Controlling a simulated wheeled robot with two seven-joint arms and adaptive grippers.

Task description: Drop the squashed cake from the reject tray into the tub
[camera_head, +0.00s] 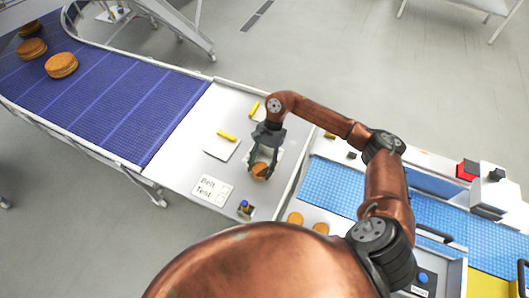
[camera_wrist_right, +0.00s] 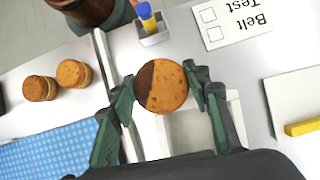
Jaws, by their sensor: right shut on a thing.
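My right gripper (camera_head: 262,165) is shut on a round golden cake (camera_head: 260,171). The right wrist view shows the cake (camera_wrist_right: 161,86) between both fingers (camera_wrist_right: 162,92), with a dark brown patch on its left side. I cannot tell from this angle how flattened it is. A pale, shallow tray (camera_wrist_right: 190,130) lies below the cake, partly covered by the gripper. I cannot tell the gap between cake and tray. No tub can be made out with certainty. My left gripper is not in view.
Two cakes (camera_head: 296,218) (camera_head: 321,229) stand beside the light blue belt (camera_head: 335,186). A "Belt Test" card (camera_head: 212,190) and a holder with a blue-and-yellow tool (camera_head: 245,208) are near the gripper. A dark blue belt (camera_head: 100,95) carries cakes (camera_head: 61,65) at the upper left.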

